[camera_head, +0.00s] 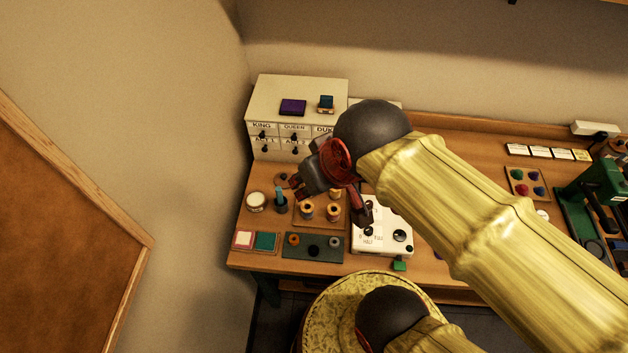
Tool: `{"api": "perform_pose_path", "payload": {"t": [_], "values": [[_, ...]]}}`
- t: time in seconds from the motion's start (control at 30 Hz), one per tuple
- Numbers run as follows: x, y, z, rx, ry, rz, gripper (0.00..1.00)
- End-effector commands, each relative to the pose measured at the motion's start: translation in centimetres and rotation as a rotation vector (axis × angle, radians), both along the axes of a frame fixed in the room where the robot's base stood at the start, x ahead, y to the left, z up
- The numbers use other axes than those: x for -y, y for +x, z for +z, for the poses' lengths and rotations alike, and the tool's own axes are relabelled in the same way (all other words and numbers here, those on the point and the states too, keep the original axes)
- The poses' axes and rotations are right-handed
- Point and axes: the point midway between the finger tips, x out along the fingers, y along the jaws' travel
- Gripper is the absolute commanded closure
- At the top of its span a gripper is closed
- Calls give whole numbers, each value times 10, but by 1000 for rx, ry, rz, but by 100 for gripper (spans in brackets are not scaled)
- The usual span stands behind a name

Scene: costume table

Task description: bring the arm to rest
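My arm reaches in from the right in the head view, over the costume table (452,150). My gripper (292,186) is at the arm's far end, above the table's left part, in front of the drawer cabinet. No held object can be made out. The arm hides the middle of the table.
The drawer cabinet (270,95) carries a purple box (293,107). Near the gripper are a round tin (256,201), spools (306,210) and a white box with dials (383,244). A green machine (602,183) stands right. A wall and wooden panel (60,210) bound the left.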

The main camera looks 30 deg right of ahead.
Motion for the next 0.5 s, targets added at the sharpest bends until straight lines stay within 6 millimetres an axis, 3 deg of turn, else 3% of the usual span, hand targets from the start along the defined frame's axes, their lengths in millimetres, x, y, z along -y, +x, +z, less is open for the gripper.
{"api": "perform_pose_path", "payload": {"t": [0.1,0.5], "values": [[0,-8,2,11,1,-4,67],[0,-7,-6,10,2,-4,67]]}}
